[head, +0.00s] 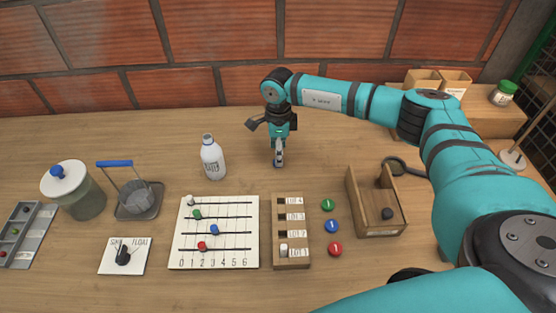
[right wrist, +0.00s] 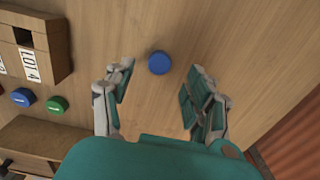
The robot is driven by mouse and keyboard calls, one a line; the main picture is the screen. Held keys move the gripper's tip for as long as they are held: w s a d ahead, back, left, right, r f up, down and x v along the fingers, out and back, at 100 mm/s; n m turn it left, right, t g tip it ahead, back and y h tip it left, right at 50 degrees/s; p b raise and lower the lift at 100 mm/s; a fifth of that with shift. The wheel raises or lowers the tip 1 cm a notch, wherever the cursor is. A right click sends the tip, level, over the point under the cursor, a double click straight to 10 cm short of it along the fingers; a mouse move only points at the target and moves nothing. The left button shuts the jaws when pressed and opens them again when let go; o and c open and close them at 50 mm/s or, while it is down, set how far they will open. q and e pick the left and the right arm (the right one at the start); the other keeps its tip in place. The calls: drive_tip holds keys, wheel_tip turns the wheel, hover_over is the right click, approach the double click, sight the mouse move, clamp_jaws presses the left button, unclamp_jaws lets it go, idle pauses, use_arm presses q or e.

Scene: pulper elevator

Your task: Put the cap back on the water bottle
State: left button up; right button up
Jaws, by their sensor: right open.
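The white water bottle (head: 213,160) stands upright on the table in the head view, left of my right gripper. Its narrow top looks blue-grey, too small to tell whether the neck is bare. My right gripper (head: 279,160) points down at the table behind the lot rack. In the right wrist view, my right gripper (right wrist: 161,82) is open and empty. A round blue cap (right wrist: 159,63) lies on the table, seen between its fingertips and apart from both. In the head view the gripper hides this cap. My left gripper is not in view.
Nearby are a numbered peg board (head: 250,235), a lot rack (head: 291,258), green, blue and red discs (head: 335,249), and an open wooden box (head: 382,232). A lidded jar (head: 85,200) stands far left. Table between bottle and gripper is clear.

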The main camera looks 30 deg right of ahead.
drive_tip(key=shift+f, duration=1.7)
drive_tip(key=c, duration=0.8)
